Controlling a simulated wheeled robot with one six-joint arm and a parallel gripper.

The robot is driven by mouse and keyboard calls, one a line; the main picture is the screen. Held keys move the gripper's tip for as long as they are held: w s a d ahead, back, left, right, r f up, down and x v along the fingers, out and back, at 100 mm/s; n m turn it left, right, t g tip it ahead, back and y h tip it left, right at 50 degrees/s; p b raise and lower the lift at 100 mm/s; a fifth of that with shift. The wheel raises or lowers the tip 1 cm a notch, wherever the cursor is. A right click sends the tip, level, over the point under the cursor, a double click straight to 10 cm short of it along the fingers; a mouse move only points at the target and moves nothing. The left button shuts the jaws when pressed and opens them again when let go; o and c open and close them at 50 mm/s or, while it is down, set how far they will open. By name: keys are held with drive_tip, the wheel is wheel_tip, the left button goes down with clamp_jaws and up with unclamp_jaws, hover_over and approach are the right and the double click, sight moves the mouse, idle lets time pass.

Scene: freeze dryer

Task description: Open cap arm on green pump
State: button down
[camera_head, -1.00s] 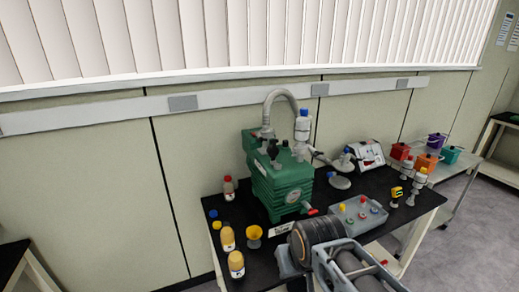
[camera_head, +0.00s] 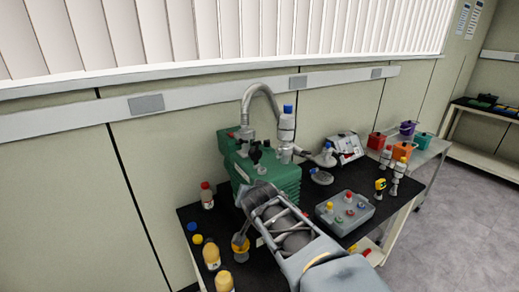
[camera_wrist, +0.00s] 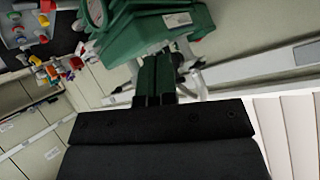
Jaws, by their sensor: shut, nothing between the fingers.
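The green pump (camera_head: 268,172) stands on the black table in the head view. Small black fittings (camera_head: 256,155) sit on its top, beside a grey hose (camera_head: 262,90) and a white bottle with a blue cap (camera_head: 287,125). I cannot tell which fitting is the cap arm. My arm covers the pump's lower front. In the wrist view, tilted, the pump (camera_wrist: 150,28) fills the top middle. My gripper (camera_wrist: 157,60) is shut and empty, pointing toward the pump; whether it touches is unclear. In the head view its fingertips are hidden.
A trolley with coloured containers (camera_head: 402,146) is at the right. The wall is close behind.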

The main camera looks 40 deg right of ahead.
sight(258, 145)
drive_tip(key=d+r+m+t+y+b, duration=0.2)
drive_tip(key=d+r+m+t+y, duration=0.15)
drive_tip(key=d+m+t, duration=0.7)
drive_tip(key=shift+n+g, duration=0.55)
drive_tip(key=shift+g, duration=0.2)
drive_tip(key=w+p, duration=0.1)
drive_tip(key=w, duration=0.3)
drive_tip(key=w+d+r, duration=0.1)
drive_tip(key=w, duration=0.4)
drive_tip(key=w+d+p, duration=0.1)
drive_tip(key=w, duration=0.3)
drive_tip(key=shift+w+r+p, duration=0.3)
drive_tip(key=shift+w, duration=0.05)
